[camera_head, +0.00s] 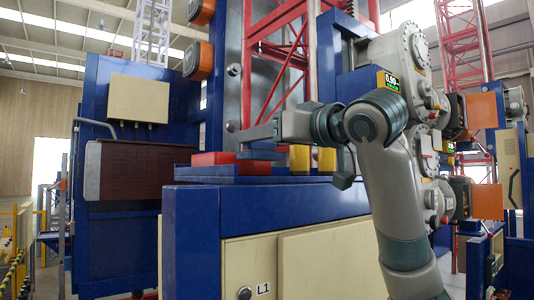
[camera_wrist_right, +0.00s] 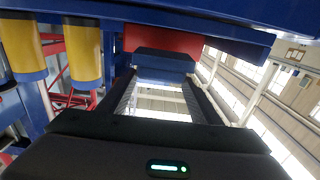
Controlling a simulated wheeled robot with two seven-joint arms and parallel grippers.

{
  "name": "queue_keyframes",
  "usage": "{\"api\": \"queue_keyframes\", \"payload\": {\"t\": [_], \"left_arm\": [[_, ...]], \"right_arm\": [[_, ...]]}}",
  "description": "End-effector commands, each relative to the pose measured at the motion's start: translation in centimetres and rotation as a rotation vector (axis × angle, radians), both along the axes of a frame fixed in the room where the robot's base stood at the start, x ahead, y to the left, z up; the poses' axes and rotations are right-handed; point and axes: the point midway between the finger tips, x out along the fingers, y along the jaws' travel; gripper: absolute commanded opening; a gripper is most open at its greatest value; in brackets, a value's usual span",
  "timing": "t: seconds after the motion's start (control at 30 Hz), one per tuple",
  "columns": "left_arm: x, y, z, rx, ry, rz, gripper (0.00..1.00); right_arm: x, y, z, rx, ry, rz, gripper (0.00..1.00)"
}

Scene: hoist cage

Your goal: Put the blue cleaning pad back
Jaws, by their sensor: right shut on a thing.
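The blue cleaning pad (camera_wrist_right: 162,63) shows in the right wrist view as a small blue block between my fingertips. My right gripper (camera_head: 250,146) reaches in from the right in the head view, its fingers pointing left just above a blue ledge (camera_head: 320,181). It is shut on the blue pad, which the fingers largely hide in the head view. A red block (camera_head: 213,158) sits on the ledge left of the fingertips. In the wrist view a red block (camera_wrist_right: 165,38) is right beyond the pad; I cannot tell if they touch. My left gripper is not in view.
Yellow cylinders (camera_head: 299,158) stand on the ledge beside my right gripper. A blue column and red lattice mast (camera_head: 275,55) rise behind. A cream-panelled blue cabinet (camera_head: 315,250) is below. A brown box (camera_head: 135,170) hangs at the left.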

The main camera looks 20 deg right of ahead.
Motion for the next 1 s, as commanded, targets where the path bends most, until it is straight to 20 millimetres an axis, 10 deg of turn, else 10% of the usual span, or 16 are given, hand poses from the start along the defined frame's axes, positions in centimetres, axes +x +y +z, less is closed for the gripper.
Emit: {"api": "queue_keyframes", "payload": {"t": [0.73, 0.8, 1.0], "left_arm": [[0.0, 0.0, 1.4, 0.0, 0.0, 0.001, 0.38], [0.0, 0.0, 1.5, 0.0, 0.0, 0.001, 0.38], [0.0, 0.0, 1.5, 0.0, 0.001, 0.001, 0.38]], "right_arm": [[0.0, 0.0, -3.4, 0.0, 0.0, 0.0, 0.36], [0.0, 0.0, -3.3, 0.0, 0.0, 0.0, 0.75], [0.0, 0.0, -3.3, 0.0, 0.0, 0.0, 0.77]]}}
